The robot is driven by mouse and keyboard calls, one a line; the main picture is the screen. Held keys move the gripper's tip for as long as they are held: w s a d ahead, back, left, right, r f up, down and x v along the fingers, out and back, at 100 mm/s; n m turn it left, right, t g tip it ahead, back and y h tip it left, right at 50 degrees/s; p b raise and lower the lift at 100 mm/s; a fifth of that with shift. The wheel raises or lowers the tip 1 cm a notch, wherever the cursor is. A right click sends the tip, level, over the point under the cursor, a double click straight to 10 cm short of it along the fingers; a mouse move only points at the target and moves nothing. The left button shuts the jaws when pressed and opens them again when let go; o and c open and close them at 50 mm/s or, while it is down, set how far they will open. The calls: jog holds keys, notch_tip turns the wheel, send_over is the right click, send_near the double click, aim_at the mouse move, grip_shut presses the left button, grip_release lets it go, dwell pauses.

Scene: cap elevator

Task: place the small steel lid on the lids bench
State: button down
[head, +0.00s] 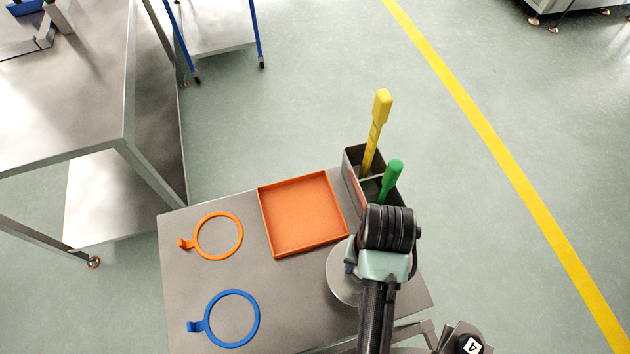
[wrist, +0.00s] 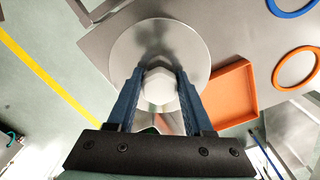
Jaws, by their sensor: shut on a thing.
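The small steel lid (wrist: 160,40) is a round, shiny disc with a knob at its middle. In the wrist view the two blue fingers of my gripper (wrist: 159,74) are shut on that knob. In the head view the lid (head: 341,287) shows as a pale disc over the right part of a steel bench (head: 185,285), partly hidden by my arm. My gripper (head: 350,267) is mostly hidden there, with only a bit of blue finger showing. I cannot tell whether the lid touches the bench top. I cannot tell whether this is the lids bench.
An orange tray (head: 300,213) lies just left of the lid. An orange ring (head: 239,222) and a blue ring (head: 257,308) lie farther left. A dark holder (head: 352,163) with yellow and green handled tools stands at the back right. Another steel table (head: 75,105) stands at the left.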

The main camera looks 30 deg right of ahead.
notch_tip(320, 180, down, 10)
jog(key=shift+w+p, duration=0.1)
jog(key=shift+p, duration=0.2)
dwell(0.3)
jog(key=shift+c, duration=1.5)
grip_release()
jog(key=shift+f, duration=0.15)
